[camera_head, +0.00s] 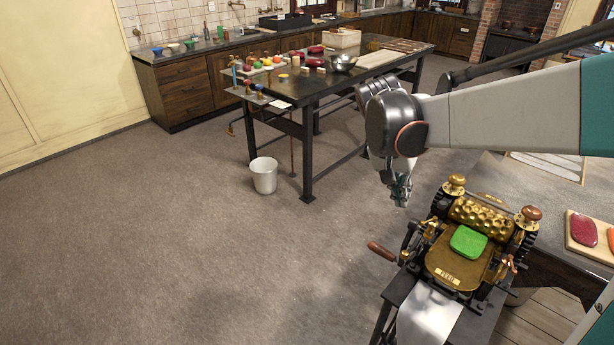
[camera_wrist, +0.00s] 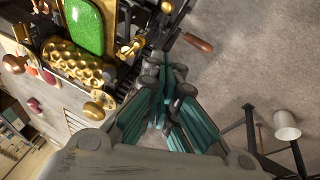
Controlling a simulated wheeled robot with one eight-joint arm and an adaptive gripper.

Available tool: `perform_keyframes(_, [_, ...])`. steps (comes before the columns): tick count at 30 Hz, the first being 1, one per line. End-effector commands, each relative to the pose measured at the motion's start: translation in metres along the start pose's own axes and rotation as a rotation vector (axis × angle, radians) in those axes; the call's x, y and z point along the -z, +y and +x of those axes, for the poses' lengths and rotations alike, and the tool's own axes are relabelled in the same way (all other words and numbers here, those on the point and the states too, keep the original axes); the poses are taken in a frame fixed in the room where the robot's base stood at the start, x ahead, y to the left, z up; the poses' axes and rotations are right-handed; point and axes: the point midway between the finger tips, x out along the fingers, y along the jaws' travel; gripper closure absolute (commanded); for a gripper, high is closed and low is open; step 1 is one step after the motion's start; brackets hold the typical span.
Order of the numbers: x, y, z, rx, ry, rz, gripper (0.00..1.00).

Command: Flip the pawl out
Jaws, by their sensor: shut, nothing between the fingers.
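The brass drop roller machine (camera_head: 462,272) stands at the lower right, with a dimpled roller (camera_head: 480,216) and a green slab (camera_head: 468,241) on its feed plate. A small brass piece (camera_head: 430,228) sits on its left side near the gears; it also shows in the wrist view (camera_wrist: 131,48). I cannot tell for sure whether this is the pawl or how it is set. My gripper (camera_head: 400,198) is shut and empty, pointing down above and left of the machine's left side, apart from it. In the wrist view its fingers (camera_wrist: 164,72) are close together, right of the brass piece.
A crank handle (camera_head: 381,252) with a red-brown grip sticks out left of the machine. Brass and wood knobs (camera_head: 453,185) top its posts. A board (camera_head: 592,238) with coloured slabs lies at the right. A white bucket (camera_head: 264,175) stands by the dark table (camera_head: 318,86). Floor at left is clear.

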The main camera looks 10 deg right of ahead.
Motion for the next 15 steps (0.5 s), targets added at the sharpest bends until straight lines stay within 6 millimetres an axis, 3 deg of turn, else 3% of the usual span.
perform_keyframes(8, [0.000,-0.001,0.011,0.001,0.000,0.000,1.00])
perform_keyframes(15, [0.000,-0.001,0.055,0.001,0.000,0.000,1.00])
